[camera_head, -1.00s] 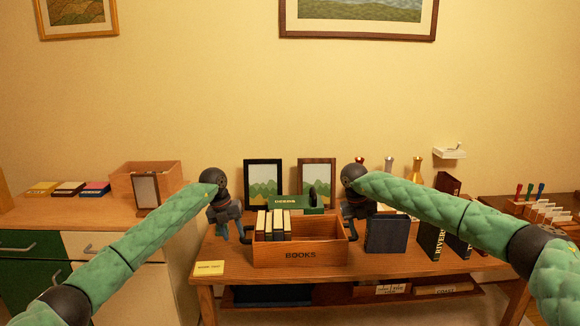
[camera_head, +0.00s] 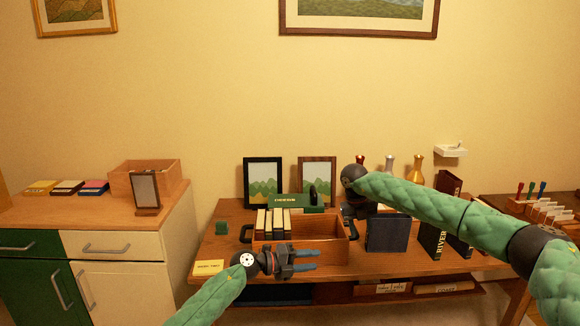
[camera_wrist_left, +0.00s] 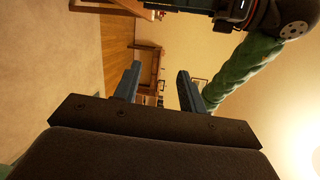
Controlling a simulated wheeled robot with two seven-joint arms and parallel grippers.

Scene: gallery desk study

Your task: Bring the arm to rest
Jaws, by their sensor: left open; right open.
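My left gripper (camera_head: 306,261) is in front of the wooden book box (camera_head: 342,254) in the head view, its two blue fingers pointing right. It is open and empty. In the left wrist view its fingers (camera_wrist_left: 160,88) stand apart with nothing between them. My right arm comes in from the right, and my right gripper (camera_head: 358,212) is behind the box's right end near its handle. Its fingers are mostly hidden there. The box holds several upright books (camera_head: 272,222) in its left part.
The desk (camera_head: 212,250) also carries two framed pictures (camera_head: 263,180), a dark blue book (camera_head: 388,234), upright books (camera_head: 432,240) and a yellow card (camera_head: 208,267). A cabinet (camera_head: 125,243) with a wooden crate (camera_head: 165,177) stands left.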

